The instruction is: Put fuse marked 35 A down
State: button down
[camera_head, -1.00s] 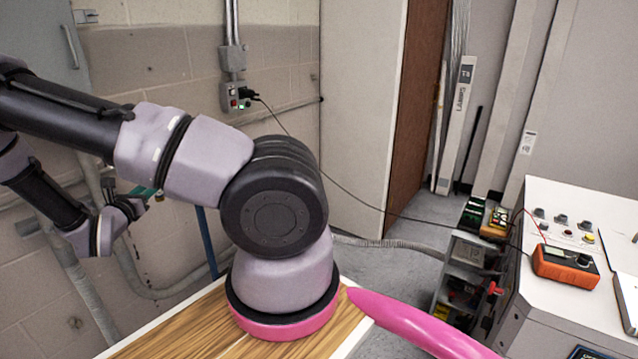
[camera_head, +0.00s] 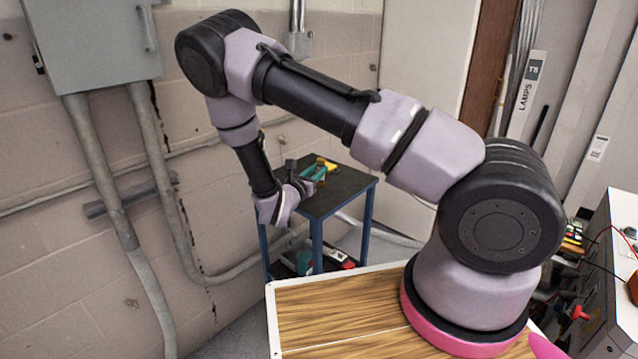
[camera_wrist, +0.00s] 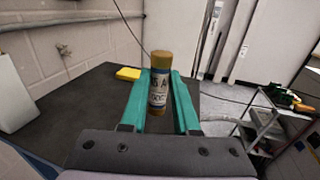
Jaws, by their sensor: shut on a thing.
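My gripper (camera_wrist: 160,105) is shut on a fuse (camera_wrist: 158,90) in the wrist view. The fuse is a cylinder with brass-coloured ends and a pale label; the part of the marking that shows reads like "5 A". It stands about upright between the teal fingers. Behind and below it is the dark top of a small cart (camera_wrist: 75,105). In the head view, my gripper (camera_head: 312,171) is over the black top of the blue-legged cart (camera_head: 345,192). I cannot tell whether the fuse touches the top.
A yellow thing (camera_wrist: 128,73) lies on the cart top, left of the fuse. A pale box-like thing (camera_wrist: 12,95) stands at the left edge of the wrist view. Items lie on the cart's lower shelf (camera_head: 335,262). A grey shelf unit (camera_wrist: 270,130) stands at right. Much cart top is clear.

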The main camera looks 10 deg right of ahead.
jog(key=shift+f, duration=2.05)
jog(key=c, duration=0.7)
grip_release()
jog(key=shift+f, duration=0.15)
jog(key=shift+o, duration=0.2)
jog(key=shift+a, duration=0.1)
